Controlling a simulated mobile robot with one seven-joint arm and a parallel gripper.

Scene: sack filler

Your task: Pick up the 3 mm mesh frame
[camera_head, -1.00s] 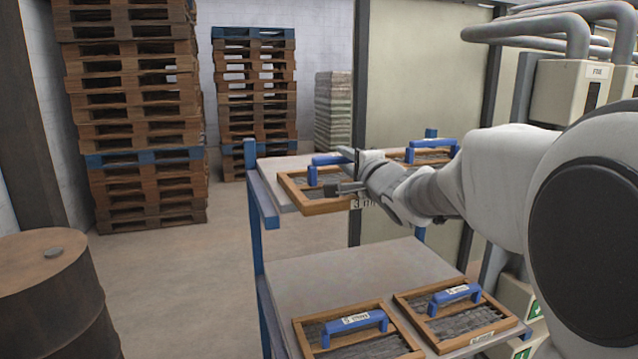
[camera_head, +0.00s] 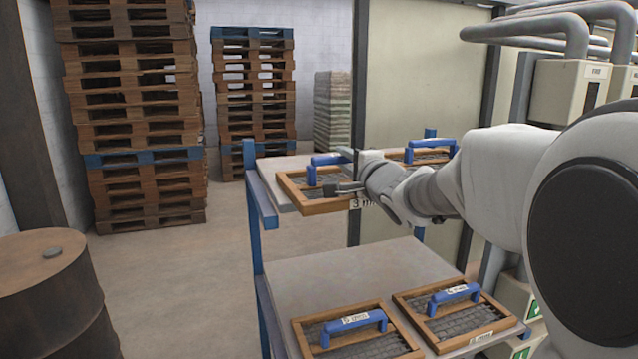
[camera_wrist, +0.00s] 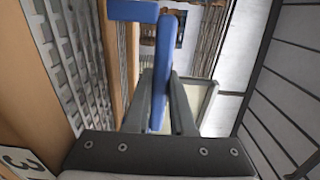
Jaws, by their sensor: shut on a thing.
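The 3 mm mesh frame (camera_head: 325,207) is a wooden frame with grey mesh and a blue handle, on the left of the rack's upper shelf. A partly hidden label starting with "3" (camera_head: 357,204) is at its front edge. My gripper (camera_head: 342,172) comes in from the right and is shut on the blue handle. In the wrist view, the two fingers close around the blue handle (camera_wrist: 161,90), with the frame's wooden edge (camera_wrist: 22,100) and mesh at the left. The frame seems to rest on the shelf; my gripper hides part of it.
Another blue-handled frame (camera_head: 432,150) lies on the upper shelf behind my arm. Two more frames, one left (camera_head: 357,345) and one right (camera_head: 450,346), lie on the lower shelf (camera_head: 345,275). A rusty drum (camera_head: 45,290) stands at the left; pallet stacks (camera_head: 140,110) stand behind. The floor between is clear.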

